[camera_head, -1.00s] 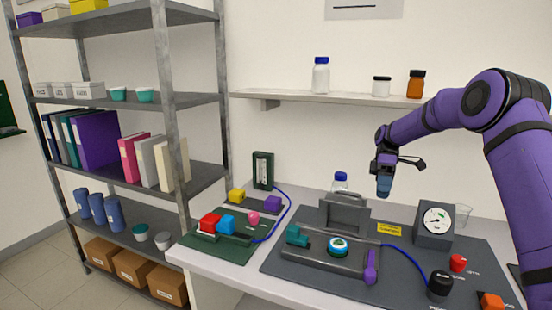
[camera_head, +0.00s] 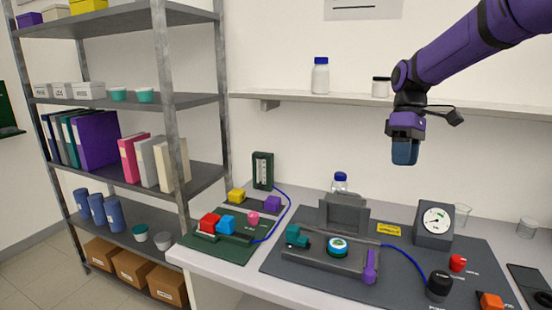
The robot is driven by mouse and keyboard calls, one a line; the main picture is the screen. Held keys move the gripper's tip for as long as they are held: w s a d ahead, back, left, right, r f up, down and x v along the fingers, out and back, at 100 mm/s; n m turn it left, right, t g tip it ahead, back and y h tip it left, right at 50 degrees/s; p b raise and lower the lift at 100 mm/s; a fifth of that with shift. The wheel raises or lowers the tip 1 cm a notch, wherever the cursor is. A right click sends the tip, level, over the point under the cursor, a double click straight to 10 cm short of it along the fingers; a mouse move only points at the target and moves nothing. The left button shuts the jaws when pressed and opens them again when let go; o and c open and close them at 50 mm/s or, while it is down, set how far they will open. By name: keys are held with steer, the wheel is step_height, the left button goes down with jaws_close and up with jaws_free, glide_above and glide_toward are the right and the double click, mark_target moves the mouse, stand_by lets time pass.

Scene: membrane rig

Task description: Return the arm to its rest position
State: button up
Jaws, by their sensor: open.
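My gripper (camera_head: 404,152) hangs from my purple arm at the upper right, pointing down in front of the wall. It is well above the bench and touches nothing. No object shows between its fingers, which are small and dark blue in this view. Below it on the dark mat (camera_head: 400,285) stands the membrane rig (camera_head: 310,262), with a round green, white and blue piece (camera_head: 338,247) in its middle and a purple lever (camera_head: 370,267) at its right. A grey gauge box (camera_head: 435,225) stands to the right.
A wall shelf (camera_head: 290,97) with a blue-capped bottle (camera_head: 320,75) and a jar (camera_head: 381,87) is behind my arm. A green mat (camera_head: 215,246) holds coloured blocks at the left. A metal shelving rack (camera_head: 170,130) stands further left. A black knob (camera_head: 439,284) sits near the front.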

steer(key=s+r+m+t+h, duration=0.1)
steer(key=s+r+m+t, duration=0.15)
steer(key=s, duration=0.55)
steer(key=s+r+m+t, duration=0.2)
steer(key=s+r, duration=0.1)
steer(key=s, duration=0.5)
steer(key=s+f+m+t, duration=0.2)
steer(key=s, duration=0.4)
steer(key=s+d+f+m+t, duration=0.1)
steer(key=s+f+t, duration=0.1)
steer(key=s, duration=0.4)
steer(key=shift+s+m, duration=0.3)
steer(key=shift+m, duration=0.05)
